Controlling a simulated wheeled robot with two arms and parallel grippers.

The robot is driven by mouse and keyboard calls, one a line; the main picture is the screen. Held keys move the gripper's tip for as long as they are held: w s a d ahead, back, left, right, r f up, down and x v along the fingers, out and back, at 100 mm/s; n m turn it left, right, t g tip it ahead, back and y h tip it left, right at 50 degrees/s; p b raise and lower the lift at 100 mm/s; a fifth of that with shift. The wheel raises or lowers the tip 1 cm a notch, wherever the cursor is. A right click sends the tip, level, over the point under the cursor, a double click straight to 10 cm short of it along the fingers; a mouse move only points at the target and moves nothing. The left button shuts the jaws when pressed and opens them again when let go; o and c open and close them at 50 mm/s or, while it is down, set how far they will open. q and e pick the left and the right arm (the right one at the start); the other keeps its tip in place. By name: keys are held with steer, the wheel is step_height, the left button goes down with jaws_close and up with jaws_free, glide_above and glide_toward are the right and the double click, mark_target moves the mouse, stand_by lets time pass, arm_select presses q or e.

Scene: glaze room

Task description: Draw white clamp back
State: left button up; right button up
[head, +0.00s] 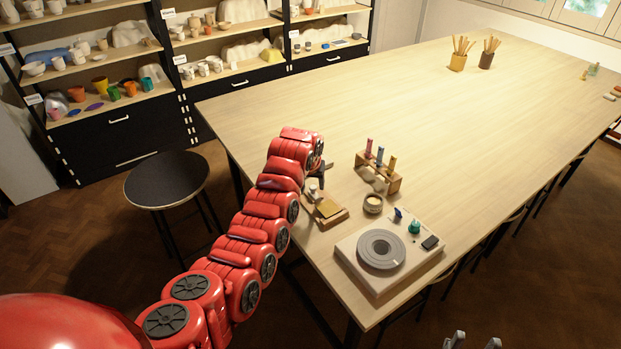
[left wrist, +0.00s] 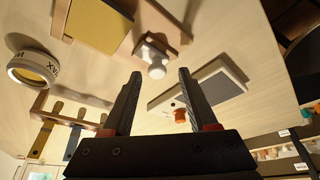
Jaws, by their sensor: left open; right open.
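The white clamp (left wrist: 155,58) shows in the left wrist view as a white rounded knob on a wooden fixture (left wrist: 178,30). It is beside a yellow block (left wrist: 98,18). In the head view the white clamp (head: 313,190) is small, at the near left of the table, by the yellow block (head: 328,208). My left gripper (head: 322,170) is open just beyond it, partly hidden by its own arm. In the left wrist view the open fingers (left wrist: 160,74) point toward the knob, with nothing between them. My right gripper (head: 475,342) is open and empty at the bottom edge.
A wax pot (head: 373,204), a wooden rack (head: 378,174) with three coloured sticks and a white board (head: 362,270) with a grey disc are close by. A pale board with a grey panel (left wrist: 212,88) lies right of the fingers. The table's far part is mostly clear.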

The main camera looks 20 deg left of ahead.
arm_select(q)
steer(key=b+v, duration=0.3)
steer(key=v, duration=0.4)
step_height(320, 180, up, 8)
steer(key=p, duration=0.2)
glide_above(310, 203)
steer(key=s, duration=0.3)
steer(key=shift+p+v, duration=0.3)
steer(key=shift+v, duration=0.65)
steer(key=shift+d+f, duration=0.1)
steer(key=shift+f, duration=0.05)
